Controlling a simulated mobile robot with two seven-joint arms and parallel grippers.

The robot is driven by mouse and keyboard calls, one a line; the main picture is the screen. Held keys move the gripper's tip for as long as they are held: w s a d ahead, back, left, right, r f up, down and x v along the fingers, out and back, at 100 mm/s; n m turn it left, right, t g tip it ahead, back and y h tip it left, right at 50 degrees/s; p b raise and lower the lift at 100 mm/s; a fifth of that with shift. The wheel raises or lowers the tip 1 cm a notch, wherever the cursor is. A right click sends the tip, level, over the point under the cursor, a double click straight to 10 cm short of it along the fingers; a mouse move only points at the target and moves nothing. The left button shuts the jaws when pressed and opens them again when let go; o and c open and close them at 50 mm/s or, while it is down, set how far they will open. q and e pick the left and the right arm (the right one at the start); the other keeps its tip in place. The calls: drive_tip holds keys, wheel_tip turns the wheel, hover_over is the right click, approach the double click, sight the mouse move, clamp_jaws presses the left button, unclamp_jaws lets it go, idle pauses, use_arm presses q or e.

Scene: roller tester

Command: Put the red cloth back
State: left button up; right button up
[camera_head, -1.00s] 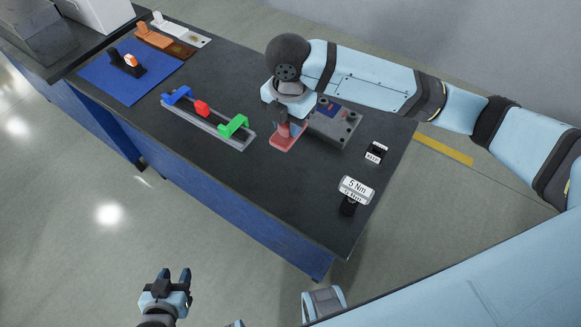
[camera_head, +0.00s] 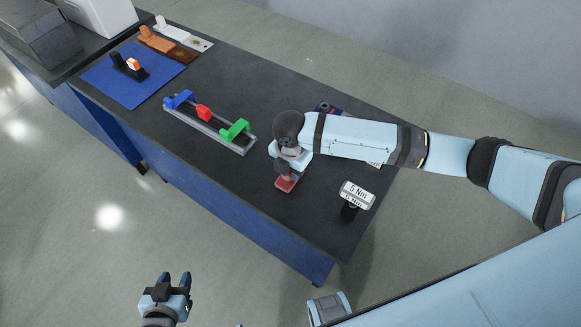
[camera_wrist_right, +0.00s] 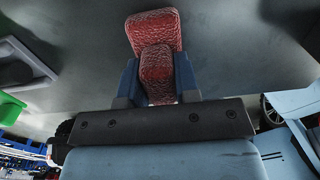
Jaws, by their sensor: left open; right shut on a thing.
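The red cloth (camera_head: 286,184) is a small pad with a grip part standing on it. It is at the front middle of the dark table, below my right gripper (camera_head: 283,171). In the right wrist view, the two dark fingers are shut on the grip part of the red cloth (camera_wrist_right: 155,33), with the pad beyond the fingertips. I cannot tell if the pad touches the table. My left gripper (camera_head: 174,280) is open and empty, over the floor in front of the table.
A grey rail (camera_head: 211,131) with blue, red and green pieces lies left of my right gripper. A blue mat (camera_head: 108,77) with a black and orange tool, an orange block (camera_head: 157,40) and a white block (camera_head: 183,34) are farther left. A "5 Nm" sign (camera_head: 357,195) stands right.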

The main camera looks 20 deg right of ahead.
drive_tip(key=o, duration=0.8)
drive_tip(key=shift+f, duration=0.1)
drive_tip(key=shift+o, duration=0.2)
wheel_tip(320, 180, up, 12)
idle(0.5)
